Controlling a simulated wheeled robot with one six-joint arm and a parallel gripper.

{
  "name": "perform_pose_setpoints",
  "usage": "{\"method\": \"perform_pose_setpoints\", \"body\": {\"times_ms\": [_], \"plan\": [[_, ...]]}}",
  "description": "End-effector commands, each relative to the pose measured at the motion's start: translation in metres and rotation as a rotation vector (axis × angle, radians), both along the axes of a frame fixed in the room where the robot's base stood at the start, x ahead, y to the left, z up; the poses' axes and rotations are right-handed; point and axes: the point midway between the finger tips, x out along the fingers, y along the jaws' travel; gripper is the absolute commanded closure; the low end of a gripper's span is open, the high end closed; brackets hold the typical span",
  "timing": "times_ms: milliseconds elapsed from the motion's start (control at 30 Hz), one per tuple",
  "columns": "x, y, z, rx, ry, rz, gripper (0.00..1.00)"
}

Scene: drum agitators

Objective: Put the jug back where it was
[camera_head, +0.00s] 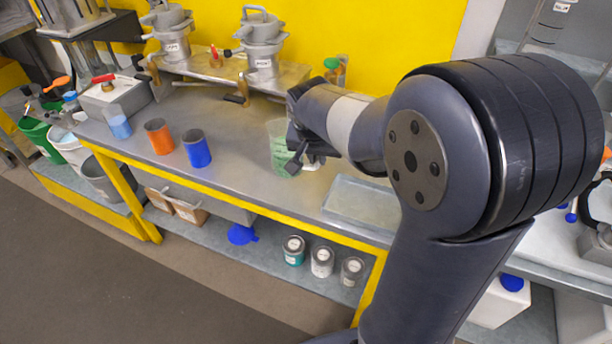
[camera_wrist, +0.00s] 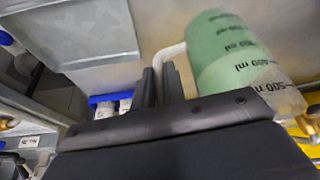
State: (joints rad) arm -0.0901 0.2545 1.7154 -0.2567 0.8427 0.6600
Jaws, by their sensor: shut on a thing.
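The jug (camera_head: 279,148) is clear with green liquid inside and dark volume marks on its wall. It is over the middle of the grey bench in the head view, partly hidden by my gripper (camera_head: 303,153). In the wrist view the jug (camera_wrist: 235,62) is at the upper right, with its pale handle (camera_wrist: 168,54) at the fingertips. My gripper (camera_wrist: 161,84) is shut on the handle. The jug looks near upright. I cannot tell whether its base touches the bench or is slightly above it.
A clear shallow tray (camera_head: 362,204) lies on the bench right of the jug. A blue cup (camera_head: 196,149), an orange cup (camera_head: 159,137) and a light blue cup (camera_head: 120,127) stand left. Metal agitator units (camera_head: 262,48) and a green-capped bottle (camera_head: 333,70) are behind. Bench between blue cup and jug is clear.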

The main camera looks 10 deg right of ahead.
Motion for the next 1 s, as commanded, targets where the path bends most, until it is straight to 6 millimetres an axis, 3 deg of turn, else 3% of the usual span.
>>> {"method": "perform_pose_setpoints", "body": {"times_ms": [100, 333, 567, 967, 1000], "plan": [[0.0, 0.0, -0.02, 0.001, 0.001, 0.0, 1.0], [0.001, 0.0, -0.035, 0.0, -0.002, -0.001, 1.0], [0.0, 0.0, -0.065, 0.001, -0.001, -0.001, 1.0], [0.001, 0.0, -0.071, 0.001, -0.003, 0.0, 1.0], [0.0, 0.0, -0.07, 0.001, -0.001, -0.001, 0.86]]}}
